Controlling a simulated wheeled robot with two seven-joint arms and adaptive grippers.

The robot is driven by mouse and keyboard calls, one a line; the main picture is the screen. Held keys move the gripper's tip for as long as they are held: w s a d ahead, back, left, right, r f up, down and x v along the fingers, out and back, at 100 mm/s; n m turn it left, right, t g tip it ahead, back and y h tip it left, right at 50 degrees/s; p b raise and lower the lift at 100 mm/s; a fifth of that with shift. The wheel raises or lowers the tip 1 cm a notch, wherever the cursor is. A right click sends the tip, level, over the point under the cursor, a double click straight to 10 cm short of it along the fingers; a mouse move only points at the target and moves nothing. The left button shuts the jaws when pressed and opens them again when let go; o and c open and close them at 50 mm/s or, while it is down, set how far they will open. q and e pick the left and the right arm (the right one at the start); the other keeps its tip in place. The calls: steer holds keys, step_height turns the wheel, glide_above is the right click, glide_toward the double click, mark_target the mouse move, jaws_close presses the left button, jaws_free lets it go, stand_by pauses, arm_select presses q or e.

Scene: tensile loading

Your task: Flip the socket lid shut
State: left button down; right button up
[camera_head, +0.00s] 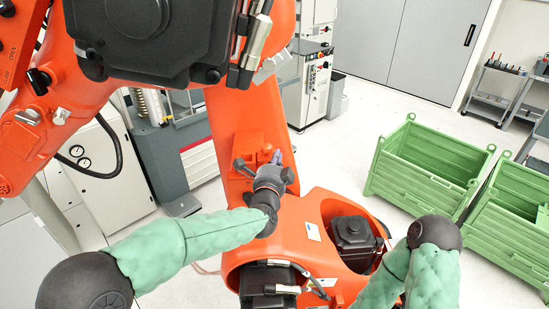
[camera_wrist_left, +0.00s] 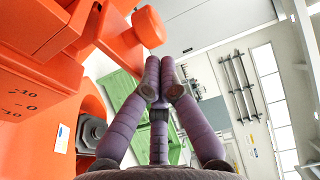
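My left gripper (camera_head: 278,158) is at the orange robot arm's lower link, in front of a small orange bracket (camera_head: 250,142) with rounded knobs. In the left wrist view, my left gripper's purple fingers (camera_wrist_left: 160,72) come together at the tips, with nothing visible between them. Just beyond the tips is an orange part with a rounded orange knob (camera_wrist_left: 149,27). It looks close to the fingertips, but I cannot tell whether they touch. I cannot clearly make out which orange part is the socket lid, or its angle. My right gripper is out of view.
The large orange robot (camera_head: 225,110) fills the middle and upper left, with a dark motor (camera_head: 352,240) on its base. Green crates (camera_head: 425,165) stand on the right. A grey-and-white cabinet (camera_head: 308,85) stands behind. Pale floor is open between the robot and the crates.

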arm_select(q)
steer(key=shift+w+a, duration=0.15)
steer(key=shift+a, duration=0.1)
steer(key=a, duration=0.2)
steer(key=a+b, duration=0.1)
steer(key=a, duration=0.4)
steer(key=shift+s, duration=0.3)
steer(key=shift+d, duration=0.1)
